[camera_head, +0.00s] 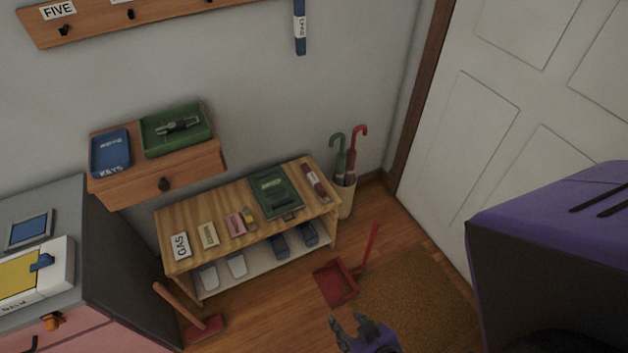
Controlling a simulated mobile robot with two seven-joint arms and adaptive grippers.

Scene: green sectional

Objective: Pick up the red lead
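A dark red strip with a white label (315,182), which looks like the red lead, lies on the right end of the striped wooden bench (228,204). The label is too small to read. My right gripper (349,322) is at the bottom of the view, below and in front of the bench. Its fingers are apart with nothing between them, well away from the red strip. My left gripper is not in view.
A green tray (271,204) and several small labelled items share the bench top. An umbrella holder (345,198) stands right of it. A red dustpan (336,284) and a brush (205,328) are on the floor. A blue labelled strip (300,27) hangs on the wall.

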